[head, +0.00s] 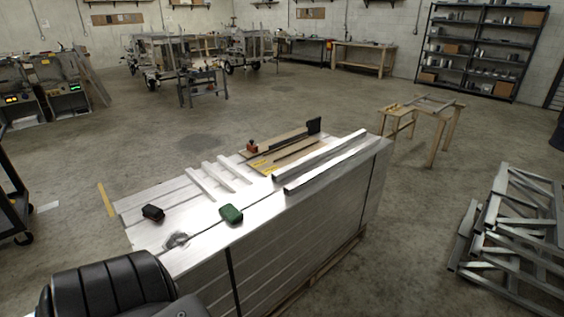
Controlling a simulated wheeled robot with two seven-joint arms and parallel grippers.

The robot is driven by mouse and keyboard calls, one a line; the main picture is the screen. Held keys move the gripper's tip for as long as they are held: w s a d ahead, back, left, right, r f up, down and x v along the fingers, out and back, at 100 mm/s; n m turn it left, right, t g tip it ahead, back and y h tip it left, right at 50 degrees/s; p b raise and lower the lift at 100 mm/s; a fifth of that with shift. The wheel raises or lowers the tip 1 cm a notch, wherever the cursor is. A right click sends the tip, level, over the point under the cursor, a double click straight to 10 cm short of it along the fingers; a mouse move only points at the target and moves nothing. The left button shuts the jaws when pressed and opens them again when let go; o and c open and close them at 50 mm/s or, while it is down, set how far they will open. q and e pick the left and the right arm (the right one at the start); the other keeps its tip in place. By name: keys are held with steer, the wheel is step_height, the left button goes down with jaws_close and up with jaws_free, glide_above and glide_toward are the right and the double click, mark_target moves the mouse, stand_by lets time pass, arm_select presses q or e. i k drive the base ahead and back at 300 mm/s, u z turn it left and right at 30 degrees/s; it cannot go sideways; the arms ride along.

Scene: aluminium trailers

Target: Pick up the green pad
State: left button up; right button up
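The green pad (231,214) is a small dark green block with rounded edges. It lies on the bare metal top of the large aluminium stack (205,229), close to the top's front edge. Nothing touches or covers it. Neither of my grippers shows in the head view. A black ribbed part fills the bottom left corner, to the left of and nearer than the pad.
A black block (153,212) lies left of the pad, with a small grey item (176,240) nearer. Aluminium bars (325,160) and wooden boards (290,150) lie farther back. Metal frames (515,235) stand on the floor at right. Open floor surrounds the stack.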

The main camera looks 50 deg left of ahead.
mark_target(233, 215)
steer(key=i, duration=1.05)
steer(key=u, duration=2.4)
steer(key=i, duration=0.5)
steer(key=u, duration=0.6)
